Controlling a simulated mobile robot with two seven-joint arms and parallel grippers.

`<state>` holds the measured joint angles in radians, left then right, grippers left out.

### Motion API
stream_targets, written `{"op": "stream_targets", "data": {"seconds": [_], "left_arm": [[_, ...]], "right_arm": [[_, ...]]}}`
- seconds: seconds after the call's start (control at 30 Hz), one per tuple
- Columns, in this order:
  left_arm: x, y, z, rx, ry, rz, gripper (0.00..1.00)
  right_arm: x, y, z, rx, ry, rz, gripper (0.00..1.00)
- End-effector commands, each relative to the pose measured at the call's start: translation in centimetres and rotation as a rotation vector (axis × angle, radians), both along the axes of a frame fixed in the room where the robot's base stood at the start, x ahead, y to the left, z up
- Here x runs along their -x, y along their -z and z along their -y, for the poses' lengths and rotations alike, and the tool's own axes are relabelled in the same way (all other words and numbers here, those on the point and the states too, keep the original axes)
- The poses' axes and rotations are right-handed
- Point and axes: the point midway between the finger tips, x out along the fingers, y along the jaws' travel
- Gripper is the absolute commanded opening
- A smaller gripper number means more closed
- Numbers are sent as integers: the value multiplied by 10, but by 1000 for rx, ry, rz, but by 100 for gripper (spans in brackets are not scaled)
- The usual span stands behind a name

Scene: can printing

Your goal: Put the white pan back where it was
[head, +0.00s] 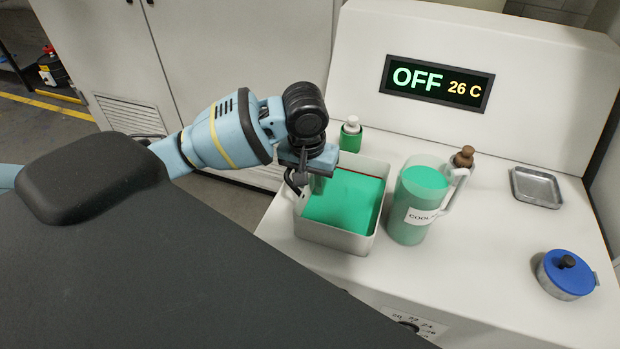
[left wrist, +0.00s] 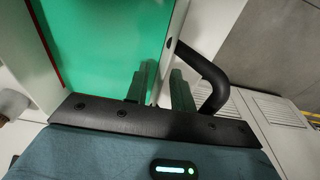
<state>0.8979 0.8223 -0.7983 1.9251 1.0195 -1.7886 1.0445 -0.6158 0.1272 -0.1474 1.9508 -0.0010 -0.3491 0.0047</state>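The white pan (head: 340,237) is a square open tray holding green liquid (head: 345,200). It stands on the white machine's top, below the display. My left gripper (head: 308,182) is at its left wall, reaching down from above. In the left wrist view my gripper fingers (left wrist: 160,92) are close together, one inside over the green liquid and one outside, with the pan wall (left wrist: 162,75) between them. They look shut on the wall. The pan's black curved handle (left wrist: 208,72) is beside the outer finger. My right gripper is not in view.
A clear jug of green coolant (head: 410,213) stands close to the pan's right. A small green bottle (head: 350,138) is behind it. A small metal tray (head: 536,187) and a blue-lidded pot (head: 567,274) are at the right. The display (head: 438,82) reads OFF, 26 C.

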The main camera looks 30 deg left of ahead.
Motion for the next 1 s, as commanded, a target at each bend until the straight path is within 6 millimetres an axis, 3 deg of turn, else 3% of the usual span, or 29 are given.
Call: {"op": "stream_targets", "data": {"seconds": [0.27, 0.7, 1.0], "left_arm": [[1, -17, 1, 1, 1, 4, 24], [11, -103, 2, -1, 2, 5, 24], [14, -121, 3, 0, 1, 1, 24]], "right_arm": [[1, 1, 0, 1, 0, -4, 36], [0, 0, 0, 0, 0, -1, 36], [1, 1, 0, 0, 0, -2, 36]]}}
